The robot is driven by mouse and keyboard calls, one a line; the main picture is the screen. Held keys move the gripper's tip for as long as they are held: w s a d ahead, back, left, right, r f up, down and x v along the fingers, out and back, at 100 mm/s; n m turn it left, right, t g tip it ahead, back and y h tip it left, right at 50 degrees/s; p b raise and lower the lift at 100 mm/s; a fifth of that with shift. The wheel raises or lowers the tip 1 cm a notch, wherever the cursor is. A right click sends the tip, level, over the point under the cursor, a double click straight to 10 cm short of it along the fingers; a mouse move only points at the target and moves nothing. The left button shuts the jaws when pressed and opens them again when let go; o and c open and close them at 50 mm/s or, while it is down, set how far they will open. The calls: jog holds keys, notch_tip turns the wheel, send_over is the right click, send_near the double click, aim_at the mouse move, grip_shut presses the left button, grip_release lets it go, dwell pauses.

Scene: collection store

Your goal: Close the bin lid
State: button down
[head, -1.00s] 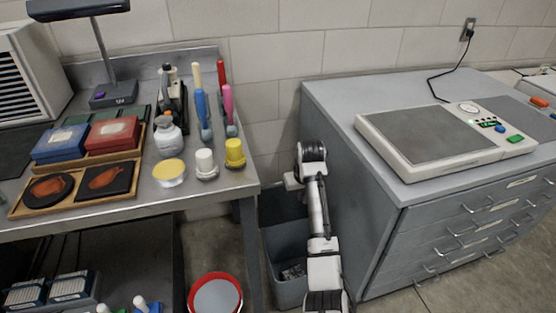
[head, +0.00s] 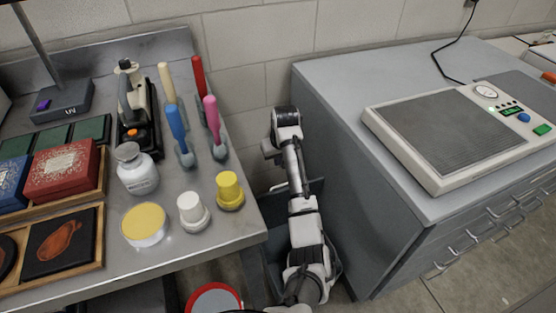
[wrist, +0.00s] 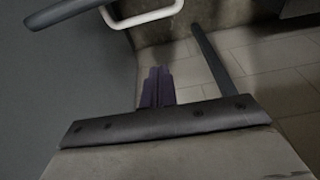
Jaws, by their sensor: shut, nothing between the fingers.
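The grey bin (head: 333,266) stands on the floor in the gap between the steel table and the grey drawer cabinet. Its dark lid (head: 316,190) appears raised at the back of the bin, partly hidden by my arm. My arm reaches over the bin towards the wall, in front of the lid. My gripper (wrist: 156,88) shows in the wrist view as dark, narrow fingers together, with nothing between them. In the head view its fingertips are hidden, so I cannot tell whether they touch the lid.
The steel table (head: 180,245) on the left carries brushes, jars and a yellow-capped pot (head: 229,190) near its right edge. The drawer cabinet (head: 335,150) on the right carries a scale (head: 450,130). A red-rimmed round container (head: 215,300) stands low in front. The gap around my arm is narrow.

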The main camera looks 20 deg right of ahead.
notch_tip(320, 180, down, 7)
jog(key=s+p, duration=0.1)
jog(key=s, duration=0.1)
jog(key=shift+p, duration=0.3)
jog(key=shift+s, duration=0.1)
dwell(0.4)
